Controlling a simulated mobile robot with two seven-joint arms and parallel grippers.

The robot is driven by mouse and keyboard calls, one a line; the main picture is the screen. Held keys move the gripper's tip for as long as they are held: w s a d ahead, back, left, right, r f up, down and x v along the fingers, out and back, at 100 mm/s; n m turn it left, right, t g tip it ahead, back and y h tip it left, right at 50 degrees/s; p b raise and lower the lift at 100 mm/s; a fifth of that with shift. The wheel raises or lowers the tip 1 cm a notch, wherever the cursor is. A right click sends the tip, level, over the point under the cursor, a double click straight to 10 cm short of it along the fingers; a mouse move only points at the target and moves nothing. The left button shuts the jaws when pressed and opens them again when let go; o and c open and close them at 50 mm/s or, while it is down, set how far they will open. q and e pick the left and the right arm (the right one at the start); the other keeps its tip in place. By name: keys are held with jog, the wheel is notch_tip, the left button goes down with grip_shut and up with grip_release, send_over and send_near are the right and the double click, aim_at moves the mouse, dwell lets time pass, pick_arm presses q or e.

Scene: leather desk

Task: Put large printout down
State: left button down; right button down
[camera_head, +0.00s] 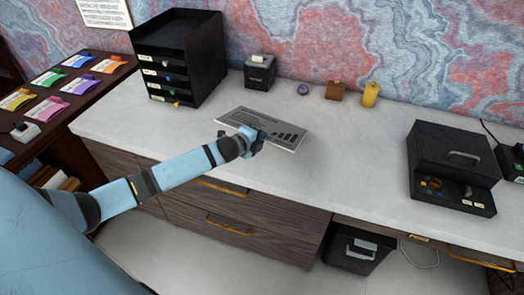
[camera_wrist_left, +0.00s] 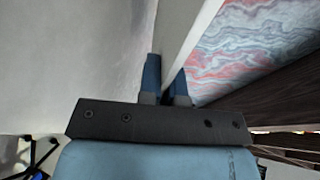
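The large printout (camera_head: 285,131) is a flat grey-white sheet with dark printed blocks, over the middle of the desk's left half in the head view. My left gripper (camera_head: 254,138) is shut on its near edge. In the left wrist view, the two blue fingers (camera_wrist_left: 167,88) sit on either side of the printout's thin pale edge (camera_wrist_left: 188,42). The sheet looks tilted; I cannot tell whether it touches the desktop. My right gripper is in neither view.
The pale desk (camera_head: 350,160) is bare right of the printout. A black drawer stack (camera_head: 205,60) stands behind left, and a black box (camera_head: 262,72), a brown item (camera_head: 335,91) and a yellow bottle (camera_head: 370,95) along the wall. A black case (camera_head: 450,165) stands at right.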

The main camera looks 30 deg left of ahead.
pick_arm(q)
notch_tip(320, 180, down, 2)
jog(key=shift+f+b, duration=0.2)
jog(key=shift+b, duration=0.1)
jog(key=shift+f, duration=0.25)
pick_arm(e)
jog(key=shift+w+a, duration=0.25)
pick_arm(q)
jog(key=c, duration=1.5)
grip_release()
jog(key=shift+o, duration=0.2)
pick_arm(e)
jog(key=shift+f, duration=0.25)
